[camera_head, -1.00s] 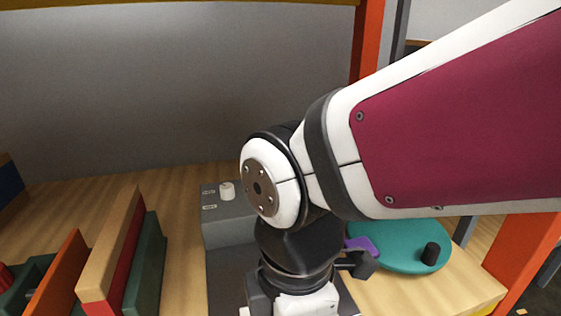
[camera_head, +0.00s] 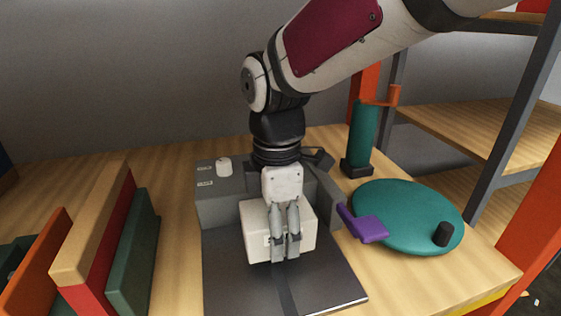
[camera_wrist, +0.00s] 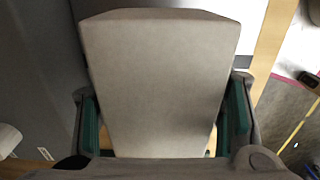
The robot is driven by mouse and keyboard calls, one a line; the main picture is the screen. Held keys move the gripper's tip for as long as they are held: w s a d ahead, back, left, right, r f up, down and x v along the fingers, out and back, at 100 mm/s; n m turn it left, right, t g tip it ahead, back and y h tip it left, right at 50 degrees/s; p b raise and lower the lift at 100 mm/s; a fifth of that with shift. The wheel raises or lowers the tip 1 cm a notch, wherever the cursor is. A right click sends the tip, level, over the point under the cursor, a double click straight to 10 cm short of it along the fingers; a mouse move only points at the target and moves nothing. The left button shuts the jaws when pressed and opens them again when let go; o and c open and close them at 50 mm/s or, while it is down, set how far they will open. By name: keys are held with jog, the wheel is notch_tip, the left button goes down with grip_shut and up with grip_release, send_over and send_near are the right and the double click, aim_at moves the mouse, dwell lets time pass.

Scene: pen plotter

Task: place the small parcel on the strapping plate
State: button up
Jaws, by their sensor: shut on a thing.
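The small parcel, a plain pale grey-white box (camera_head: 258,222), is held in my gripper (camera_head: 285,248) in the head view. It also fills the middle of the wrist view (camera_wrist: 160,80), between two fingers with green pads. The strapping plate is a dark flat plate (camera_head: 330,290) with a darker strip down its middle, in front of a grey machine body (camera_head: 222,209). My gripper points down, and the parcel is over the rear part of the plate. I cannot tell whether its underside touches the plate. The gripper's near finger hides part of the parcel's front.
A purple paddle-like part (camera_head: 366,228) sticks out right of the machine over a teal round disc (camera_head: 400,205) with a black knob (camera_head: 443,234). A teal post (camera_head: 360,138) stands behind. Upright coloured boards (camera_head: 100,240) stand left. A white knob (camera_head: 224,166) tops the machine.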

jog(key=shift+w, duration=0.6)
jog(key=shift+s+f+b, duration=0.1)
jog(key=shift+f+b, duration=0.75)
jog(key=shift+f, duration=0.9)
jog(key=shift+f, duration=0.15)
jog(key=o, duration=1.4)
